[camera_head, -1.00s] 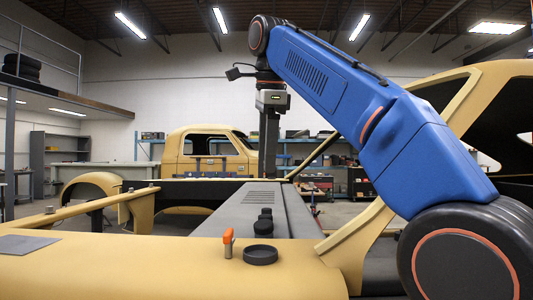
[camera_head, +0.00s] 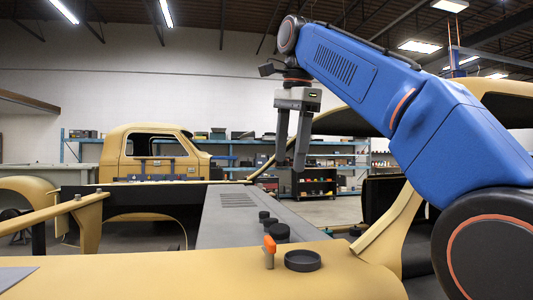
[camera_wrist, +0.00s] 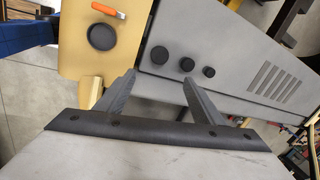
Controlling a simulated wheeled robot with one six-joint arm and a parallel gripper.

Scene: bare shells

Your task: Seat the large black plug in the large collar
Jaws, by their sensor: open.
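The largest of three black plugs (camera_head: 279,233) stands on the grey panel, closest to the tan panel. It also shows in the wrist view (camera_wrist: 160,55). A black round collar (camera_head: 302,260) with a raised rim and a hollow middle sits on the tan panel. In the wrist view the collar (camera_wrist: 102,37) is left of the large plug. My gripper (camera_head: 291,158) is open and empty, fingers pointing down, well above the panels. In the wrist view its fingertips (camera_wrist: 158,82) are apart, with the large plug just beyond the gap between them.
A medium plug (camera_head: 270,222) and a small plug (camera_head: 263,215) stand in a row behind the large one. Tan body parts (camera_head: 374,228) rise at right. A tan truck cab (camera_head: 155,153) stands in the background.

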